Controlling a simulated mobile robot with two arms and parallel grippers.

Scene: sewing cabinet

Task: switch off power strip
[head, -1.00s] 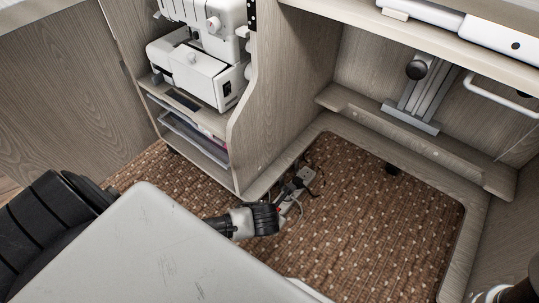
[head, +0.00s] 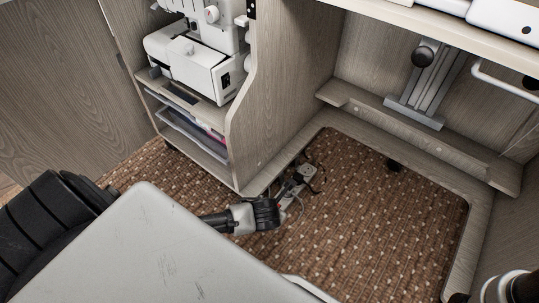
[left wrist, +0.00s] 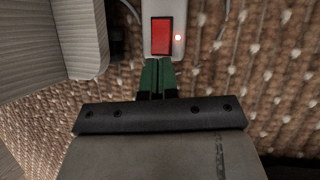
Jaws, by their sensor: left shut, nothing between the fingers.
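The power strip (head: 303,174) lies on the carpet in the cabinet's knee space, beside the drawer unit, with plugs and cables at its far end. In the head view my left gripper (head: 284,203) partly hides the strip's near end. My right gripper is out of view.
The wooden drawer unit (head: 240,165) with a white sewing machine (head: 195,62) stands left of the strip. A low wooden frame (head: 400,150) borders the carpet (head: 370,220). A pale panel (head: 150,255) fills the foreground. Carpet right of the strip is clear.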

